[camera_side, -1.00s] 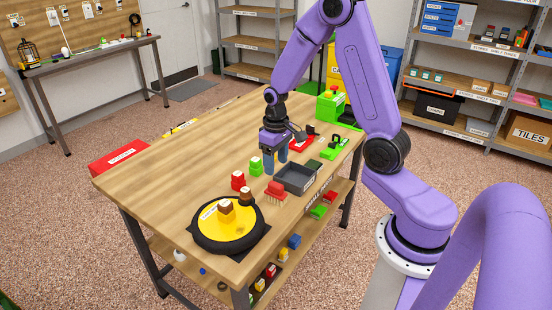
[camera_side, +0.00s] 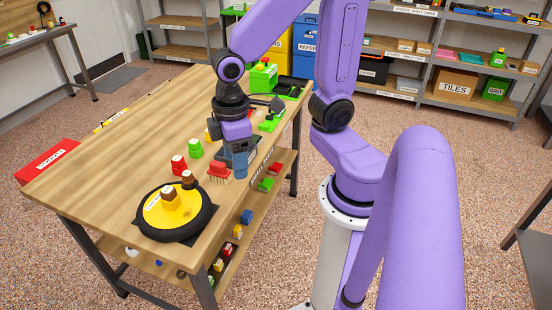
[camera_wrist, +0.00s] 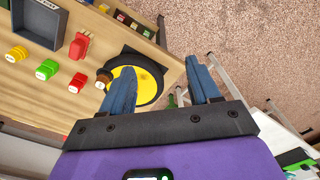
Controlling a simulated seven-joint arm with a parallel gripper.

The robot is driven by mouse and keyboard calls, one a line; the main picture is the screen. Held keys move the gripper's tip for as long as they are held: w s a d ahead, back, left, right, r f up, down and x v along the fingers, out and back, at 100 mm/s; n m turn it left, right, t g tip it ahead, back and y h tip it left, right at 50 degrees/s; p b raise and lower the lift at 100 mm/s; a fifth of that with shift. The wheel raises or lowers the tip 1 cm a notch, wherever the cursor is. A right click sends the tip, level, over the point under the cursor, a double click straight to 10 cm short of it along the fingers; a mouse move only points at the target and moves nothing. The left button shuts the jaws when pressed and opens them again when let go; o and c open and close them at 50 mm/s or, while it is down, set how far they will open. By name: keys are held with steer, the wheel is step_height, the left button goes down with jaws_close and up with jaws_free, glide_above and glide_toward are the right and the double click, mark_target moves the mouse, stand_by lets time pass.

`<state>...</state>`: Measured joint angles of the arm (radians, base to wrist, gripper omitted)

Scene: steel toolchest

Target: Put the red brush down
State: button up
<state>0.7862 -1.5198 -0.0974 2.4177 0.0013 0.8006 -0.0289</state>
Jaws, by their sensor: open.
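The red brush (camera_side: 218,168) stands on the wooden table with its pale red bristles down, beside the dark grey tray (camera_side: 262,146). It also shows in the wrist view (camera_wrist: 79,44), at the upper left next to the tray (camera_wrist: 40,22), clear of my fingers. My gripper (camera_side: 239,172) is just right of the brush in the side view and hides part of the tray. In the wrist view its blue fingers (camera_wrist: 163,88) are spread apart with nothing between them. I cannot tell its exact height above the table.
Red (camera_side: 179,164) and green (camera_side: 195,149) pieces stand left of the brush. A green box (camera_side: 263,76) is at the far end. The left part of the table is clear.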

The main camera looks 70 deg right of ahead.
steer(key=s+r+n, duration=0.2)
steer(key=s+n, duration=0.1)
steer(key=s, duration=0.6)
steer(key=shift+s+n, duration=0.15)
steer(key=shift+n, duration=0.25)
steer(key=shift+a, duration=0.1)
stand_by(0.3)
steer(key=o, duration=0.7)
steer(key=shift+o, duration=0.2)
steer(key=m, duration=3.1)
glide_above(217, 163)
step_height(217, 163, down, 6)
step_height(217, 163, down, 17)
steer(key=shift+r, duration=0.1)
